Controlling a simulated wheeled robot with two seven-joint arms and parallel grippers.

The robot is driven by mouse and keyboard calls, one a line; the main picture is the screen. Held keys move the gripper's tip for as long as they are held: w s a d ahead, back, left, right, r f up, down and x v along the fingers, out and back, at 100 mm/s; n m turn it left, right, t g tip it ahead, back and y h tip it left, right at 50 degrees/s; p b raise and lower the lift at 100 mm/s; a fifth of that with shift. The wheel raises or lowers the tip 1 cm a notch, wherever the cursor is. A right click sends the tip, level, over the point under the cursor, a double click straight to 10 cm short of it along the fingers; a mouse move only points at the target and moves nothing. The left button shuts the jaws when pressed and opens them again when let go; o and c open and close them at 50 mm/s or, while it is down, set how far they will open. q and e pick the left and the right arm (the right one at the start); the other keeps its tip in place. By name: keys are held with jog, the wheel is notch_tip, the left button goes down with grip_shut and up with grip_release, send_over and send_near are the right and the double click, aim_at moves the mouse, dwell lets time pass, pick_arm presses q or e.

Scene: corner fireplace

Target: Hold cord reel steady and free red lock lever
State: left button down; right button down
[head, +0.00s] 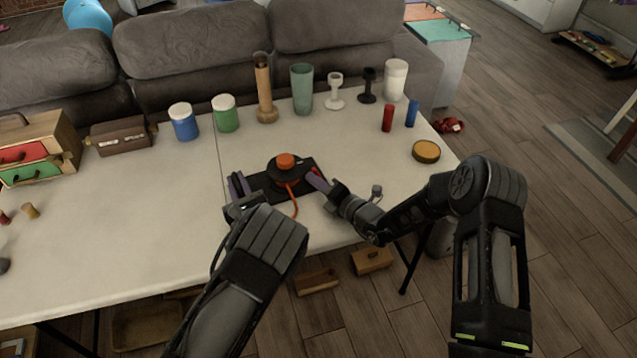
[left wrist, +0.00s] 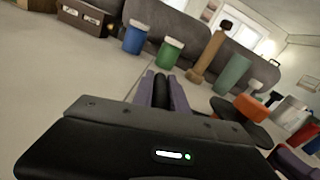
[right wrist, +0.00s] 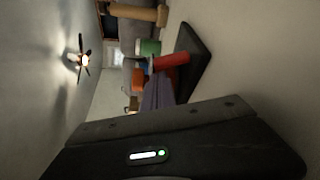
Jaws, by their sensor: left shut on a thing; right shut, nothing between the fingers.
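The black cord reel (head: 275,174) with an orange knob (head: 285,160) sits on a dark base plate on the white table. An orange-red cord (head: 293,201) trails off its front. My left gripper (head: 239,184) is shut on a black upright grip (left wrist: 161,90) at the plate's left end. My right gripper (head: 317,180) is shut and empty at the plate's right side. The red lock lever (right wrist: 171,60) appears just beyond its purple fingertips in the right wrist view. I cannot tell whether they touch it. In the head view the fingers mostly hide the lever.
Behind the reel stand a blue jar (head: 183,122), a green jar (head: 226,114), a wooden mill (head: 265,95) and a green cup (head: 302,88). Red (head: 387,118) and blue (head: 412,113) cylinders and a round yellow-topped tin (head: 426,152) are at right.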

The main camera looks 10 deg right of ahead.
jog(key=shift+w+d+r+m+y, duration=0.1)
jog(key=shift+d+r+m+y, duration=0.2)
jog(key=shift+m, duration=0.5)
dwell(0.4)
jog(key=m, duration=0.1)
jog(key=d+m+t, duration=0.1)
jog(key=m, duration=0.1)
jog(key=shift+w+d+r+m+y, duration=0.2)
jog(key=shift+d+m+y, duration=0.15)
jog(key=shift+m+y, duration=0.05)
jog(key=v, duration=1.2)
jog(key=shift+a+f, duration=0.1)
jog(key=shift+f, duration=0.05)
pick_arm(q)
jog(key=c, duration=1.3)
grip_release()
jog(key=shift+o, duration=0.6)
